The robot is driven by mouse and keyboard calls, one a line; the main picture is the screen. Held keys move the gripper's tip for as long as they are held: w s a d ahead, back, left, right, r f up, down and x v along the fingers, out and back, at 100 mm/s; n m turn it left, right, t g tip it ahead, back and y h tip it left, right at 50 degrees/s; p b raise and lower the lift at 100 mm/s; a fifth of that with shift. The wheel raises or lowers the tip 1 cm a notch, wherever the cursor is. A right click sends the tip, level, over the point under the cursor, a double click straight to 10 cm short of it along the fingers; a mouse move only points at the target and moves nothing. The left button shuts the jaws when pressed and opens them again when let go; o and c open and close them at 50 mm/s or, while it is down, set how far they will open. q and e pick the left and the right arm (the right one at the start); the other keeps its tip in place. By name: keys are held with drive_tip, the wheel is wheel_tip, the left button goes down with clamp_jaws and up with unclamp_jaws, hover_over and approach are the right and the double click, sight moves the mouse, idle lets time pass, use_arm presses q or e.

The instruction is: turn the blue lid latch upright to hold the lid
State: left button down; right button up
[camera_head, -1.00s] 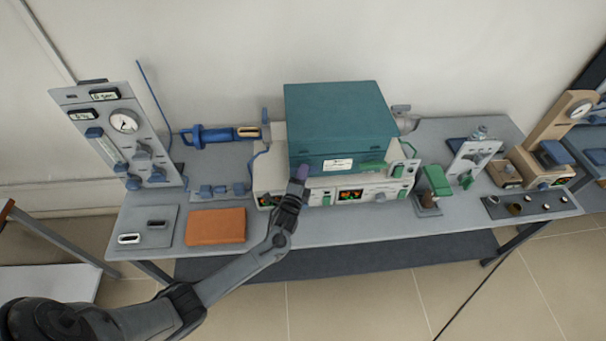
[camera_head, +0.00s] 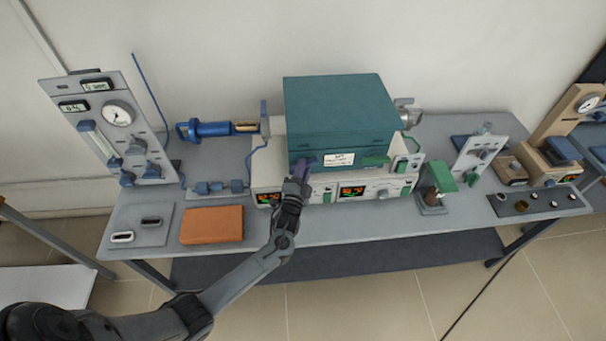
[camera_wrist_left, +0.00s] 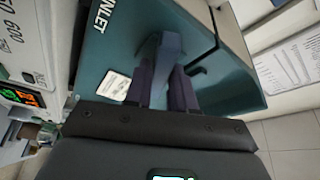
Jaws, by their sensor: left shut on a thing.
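The teal furnace lid (camera_head: 340,112) is closed on its light base at the table's middle. My left gripper (camera_head: 303,168) is at the left part of the lid's front face. The blue latch (camera_wrist_left: 166,48) shows between its two dark fingers (camera_wrist_left: 163,88) in the left wrist view, and the fingers are shut on it. In the head view the gripper largely covers the latch, and I cannot tell its exact angle. My right gripper is not in view.
The base's control panel (camera_head: 380,193) with lit displays is just below the gripper. An orange block (camera_head: 212,225) and a gauge panel (camera_head: 110,130) stand to the left. A green-topped device (camera_head: 440,180) stands to the right. The table's front edge is mostly clear.

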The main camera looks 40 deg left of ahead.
use_arm(q)
drive_tip(key=shift+w+d+f+n+g+y+b, duration=0.1)
drive_tip(key=shift+n+g+y+b, duration=0.25)
drive_tip(key=shift+n+y+b, duration=1.5)
drive_tip(key=shift+w+d+f+n+g+y+b, duration=0.1)
drive_tip(key=shift+n+g+y+b, duration=0.35)
drive_tip(key=shift+n+b, duration=2.55)
drive_tip(key=shift+n+g+y+b, duration=0.2)
drive_tip(key=shift+n+y+b, duration=1.05)
drive_tip(key=shift+n, duration=2.5)
drive_tip(key=shift+y, duration=0.35)
drive_tip(key=c, duration=1)
unclamp_jaws()
drive_tip(key=shift+c, duration=0.2)
